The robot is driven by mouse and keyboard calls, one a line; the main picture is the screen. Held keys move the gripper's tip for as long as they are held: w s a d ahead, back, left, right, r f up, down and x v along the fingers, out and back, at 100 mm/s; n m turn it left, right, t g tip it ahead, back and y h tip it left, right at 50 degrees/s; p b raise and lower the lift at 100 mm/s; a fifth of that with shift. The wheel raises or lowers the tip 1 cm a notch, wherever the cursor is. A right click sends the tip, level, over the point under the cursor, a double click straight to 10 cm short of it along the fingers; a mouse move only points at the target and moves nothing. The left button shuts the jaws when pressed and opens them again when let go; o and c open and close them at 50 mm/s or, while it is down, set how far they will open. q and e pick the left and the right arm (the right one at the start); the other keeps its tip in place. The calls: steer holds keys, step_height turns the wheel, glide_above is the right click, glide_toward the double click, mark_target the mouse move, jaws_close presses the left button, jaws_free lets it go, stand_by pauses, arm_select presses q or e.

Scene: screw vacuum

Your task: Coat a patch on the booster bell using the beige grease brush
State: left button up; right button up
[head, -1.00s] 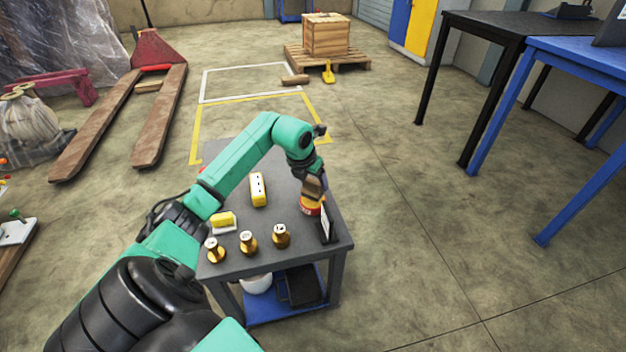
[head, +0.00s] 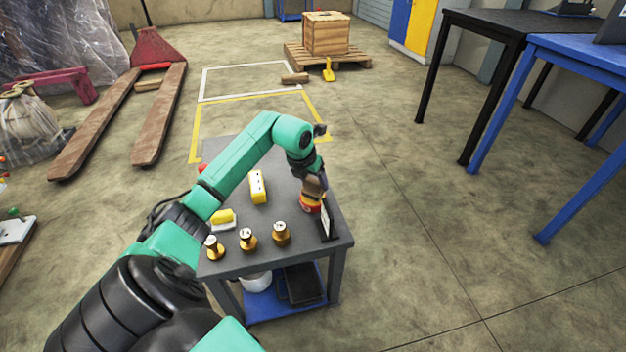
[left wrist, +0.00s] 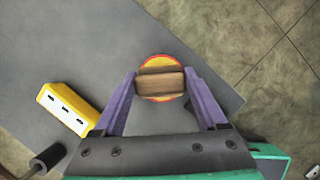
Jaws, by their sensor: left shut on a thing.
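My left gripper (head: 313,184) is at the right side of the grey cart. In the left wrist view its purple fingers (left wrist: 160,82) are closed on both ends of a brown, wooden-looking block, which I take to be the grease brush (left wrist: 160,83). Its lower end is hidden. Right under it is a round red and yellow tin (left wrist: 161,58); I cannot tell whether they touch. The tin also shows in the head view (head: 311,207). Three brass bell-shaped pieces (head: 248,239) stand along the cart's front edge; I cannot tell which is the booster bell. My right gripper is out of view.
The grey cart (head: 290,212) also holds a long yellow block (head: 258,187), a smaller yellow piece (head: 223,218) and an upright dark panel (head: 328,223) beside the tin. A blue table (head: 585,48) stands at the right. The floor between is clear.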

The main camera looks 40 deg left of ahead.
mark_target(313, 180)
arm_select(q)
steer(key=shift+f, duration=0.45)
stand_by(0.3)
steer(key=shift+f, duration=0.1)
stand_by(0.8)
step_height(313, 180, up, 7)
steer(key=p, duration=0.5)
steer(key=shift+p, duration=0.4)
stand_by(0.4)
